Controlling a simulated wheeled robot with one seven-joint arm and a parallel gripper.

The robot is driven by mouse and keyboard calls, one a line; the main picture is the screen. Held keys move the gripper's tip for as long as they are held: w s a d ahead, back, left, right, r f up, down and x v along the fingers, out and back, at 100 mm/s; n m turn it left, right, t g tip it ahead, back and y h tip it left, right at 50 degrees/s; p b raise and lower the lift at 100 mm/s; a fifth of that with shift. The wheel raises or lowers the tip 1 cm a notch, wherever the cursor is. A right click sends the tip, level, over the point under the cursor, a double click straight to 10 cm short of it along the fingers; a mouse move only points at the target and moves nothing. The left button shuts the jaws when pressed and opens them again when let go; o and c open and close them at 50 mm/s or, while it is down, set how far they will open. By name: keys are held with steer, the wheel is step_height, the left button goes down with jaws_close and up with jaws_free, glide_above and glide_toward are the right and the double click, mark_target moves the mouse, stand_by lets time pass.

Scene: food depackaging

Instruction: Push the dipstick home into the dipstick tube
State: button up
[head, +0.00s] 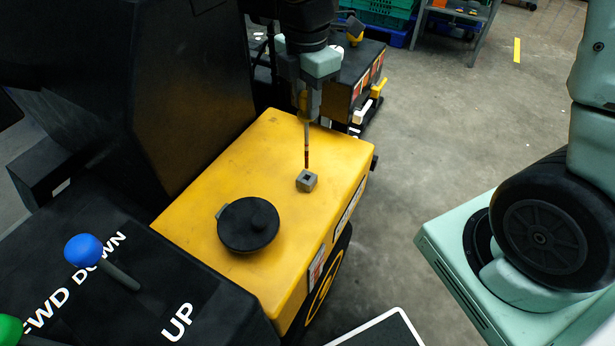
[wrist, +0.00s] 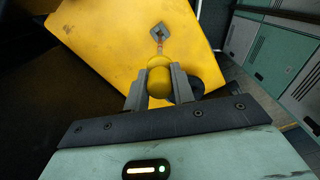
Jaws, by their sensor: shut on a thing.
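My gripper (head: 307,100) is shut on the yellow handle of the dipstick, above the yellow housing. The dipstick (head: 307,140) hangs down as a thin rod with a dark reddish-brown lower end. Its tip is close above the dipstick tube (head: 307,180), a small grey square block with a dark opening on the housing top. The tip looks apart from the opening in the head view. In the wrist view, the dipstick's yellow handle (wrist: 159,80) sits between the grey fingers (wrist: 158,88), with the dipstick tube (wrist: 158,33) beyond it.
A round black cap (head: 248,224) sits on the yellow housing (head: 200,215) left of the tube. A black panel (head: 150,290) with blue and green knobbed levers is at lower left. Open floor (head: 440,130) lies to the right.

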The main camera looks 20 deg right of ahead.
steer(key=shift+f, duration=0.1)
stand_by(0.4)
steer(key=shift+f+b, duration=0.45)
steer(key=shift+f, duration=0.4)
steer(key=shift+r+p, duration=0.1)
steer(key=shift+p, duration=0.8)
stand_by(1.1)
